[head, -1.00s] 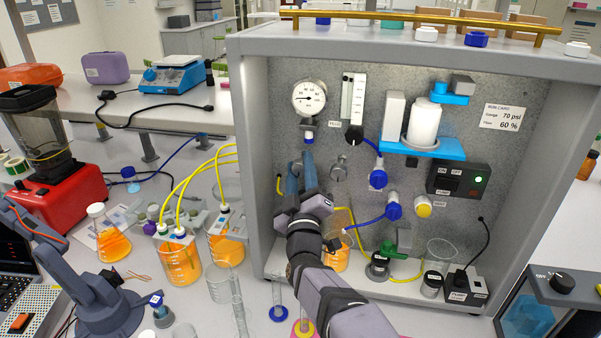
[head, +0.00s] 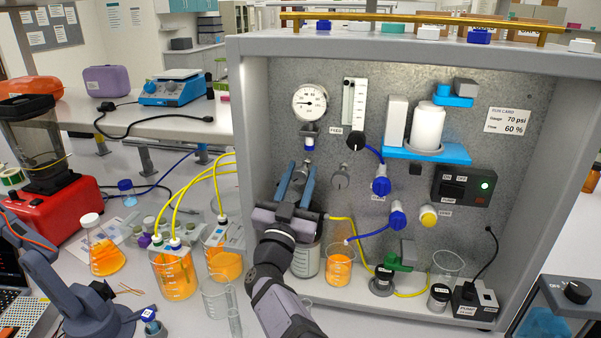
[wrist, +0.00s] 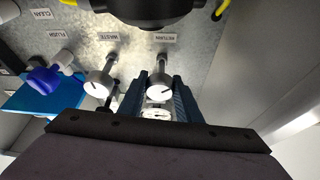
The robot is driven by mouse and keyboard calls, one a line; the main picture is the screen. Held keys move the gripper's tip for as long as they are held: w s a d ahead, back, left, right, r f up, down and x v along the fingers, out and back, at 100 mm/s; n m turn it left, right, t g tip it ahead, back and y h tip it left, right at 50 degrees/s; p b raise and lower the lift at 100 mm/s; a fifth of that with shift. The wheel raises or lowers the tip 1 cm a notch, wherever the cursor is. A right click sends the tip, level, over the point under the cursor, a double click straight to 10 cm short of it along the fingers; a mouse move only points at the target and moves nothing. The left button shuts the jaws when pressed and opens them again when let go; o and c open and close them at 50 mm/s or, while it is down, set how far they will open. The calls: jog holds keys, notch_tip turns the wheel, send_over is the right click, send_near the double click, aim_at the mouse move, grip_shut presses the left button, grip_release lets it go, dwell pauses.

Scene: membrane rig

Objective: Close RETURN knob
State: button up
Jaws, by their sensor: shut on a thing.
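The knob also shows in the head view (head: 299,177), left of the WASTE knob (head: 341,175). My gripper (head: 300,167) has one blue-grey finger on each side of the RETURN knob and is shut on it. In the wrist view the fingers (wrist: 160,88) flank the knob, with the WASTE knob (wrist: 98,84) free beside them. The exact contact points are hard to see.
The pressure gauge (head: 310,103) hangs just above my fingers. A beaker (head: 306,262) and an orange-filled beaker (head: 340,268) stand below. The cabinet's left wall (head: 252,170) is close.

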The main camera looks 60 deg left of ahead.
aim_at(298, 181)
jog(key=shift+r+m+t+h+p, duration=0.1)
jog(key=shift+m+t+h+p, duration=0.3)
jog(key=shift+m+p, duration=0.7)
jog(key=shift+m+h, duration=0.3)
jog(key=shift+m, duration=0.2)
jog(key=o, duration=1)
jog(key=shift+o, duration=0.2)
jog(key=shift+s+d+f+b, duration=0.1)
jog(key=shift+s+f+b, duration=0.1)
jog(key=shift+b, duration=0.3)
jog(key=shift+b+v, duration=0.95)
jog(key=shift+b, duration=0.25)
jog(key=shift+b+v, duration=1.2)
jog(key=shift+v, duration=0.9)
jog(key=shift+s+d+f, duration=0.15)
jog(key=shift+s+d, duration=0.1)
